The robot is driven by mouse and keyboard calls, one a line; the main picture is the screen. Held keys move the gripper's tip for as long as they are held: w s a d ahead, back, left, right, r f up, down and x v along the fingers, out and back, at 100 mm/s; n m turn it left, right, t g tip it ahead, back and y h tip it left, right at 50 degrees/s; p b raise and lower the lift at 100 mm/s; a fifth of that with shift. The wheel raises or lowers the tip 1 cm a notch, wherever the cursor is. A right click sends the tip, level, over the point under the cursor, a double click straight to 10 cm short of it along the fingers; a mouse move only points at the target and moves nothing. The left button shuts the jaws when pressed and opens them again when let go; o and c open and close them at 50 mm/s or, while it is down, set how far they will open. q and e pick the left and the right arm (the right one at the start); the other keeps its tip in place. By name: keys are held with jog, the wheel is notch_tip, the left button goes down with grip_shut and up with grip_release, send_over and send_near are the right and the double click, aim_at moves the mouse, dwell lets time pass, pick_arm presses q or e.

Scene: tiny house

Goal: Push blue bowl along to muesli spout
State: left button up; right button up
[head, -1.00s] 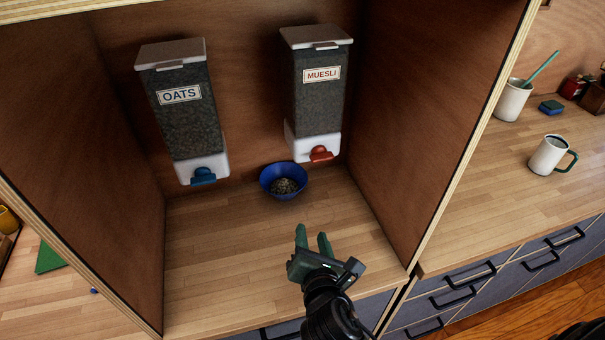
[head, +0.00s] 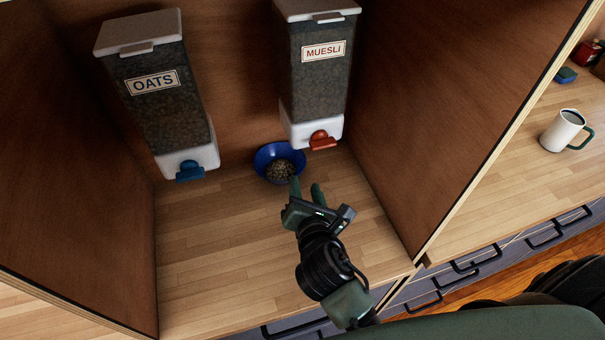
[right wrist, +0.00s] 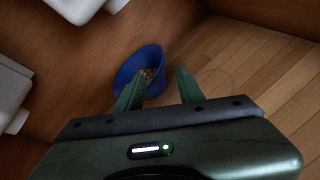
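The blue bowl (head: 262,160), holding brownish oat-like flakes, sits on the wooden counter near the back wall. It is between the two dispensers, just left of the muesli dispenser's red spout lever (head: 322,140). My right gripper (head: 305,186) is open, its two green fingers apart and empty, in front of the bowl at its right side. In the right wrist view the bowl (right wrist: 128,72) lies beyond the left finger, partly covered by it. Whether that finger touches the bowl I cannot tell. My left gripper is not in view.
The oats dispenser (head: 155,95) with a blue lever (head: 190,171) hangs to the left. The muesli dispenser (head: 318,75) hangs right of it. Wooden side panels bound the alcove. The counter (head: 215,260) in front is clear. A white mug (head: 562,132) stands outside, right.

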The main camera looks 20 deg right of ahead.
aim_at(301, 170)
jog(key=p+x, duration=0.1)
jog(key=x, duration=0.9)
jog(key=shift+w+d+f, duration=0.1)
jog(key=shift+w, duration=0.2)
grip_shut()
jog(key=shift+s+f, duration=0.15)
jog(key=shift+f, duration=0.05)
dwell(0.8)
